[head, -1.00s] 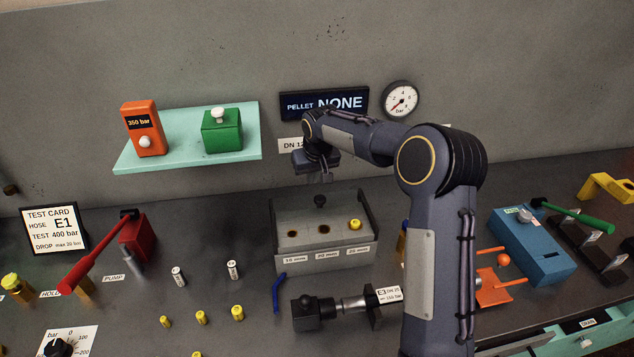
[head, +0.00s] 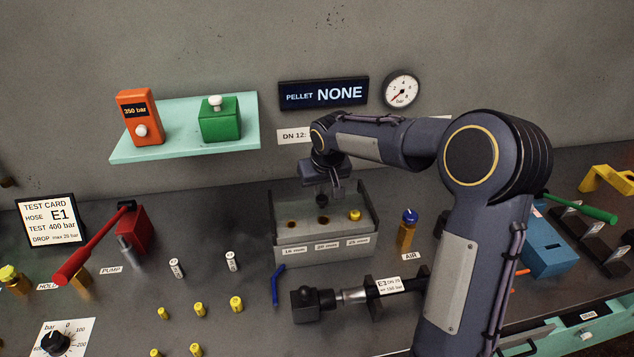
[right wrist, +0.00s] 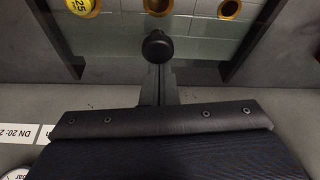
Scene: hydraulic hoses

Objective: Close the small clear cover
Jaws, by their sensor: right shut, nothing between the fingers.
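The small clear cover belongs to the grey pellet box (head: 324,253) on the bench. Its pane is hard to make out, but its black knob (head: 321,200) stands near the back of the box, so the cover looks raised. The knob also shows in the right wrist view (right wrist: 158,46). My right gripper (head: 335,184) is shut and empty, pointing down at the back of the box. Its fingertips (right wrist: 159,75) are right behind the knob; I cannot tell whether they touch it. My left gripper is not in view.
The box front has two empty holes and a yellow pellet (head: 355,215). A hose fitting (head: 340,297) and a blue hook-like piece (head: 277,285) lie in front. A green shelf (head: 184,128) hangs behind at left.

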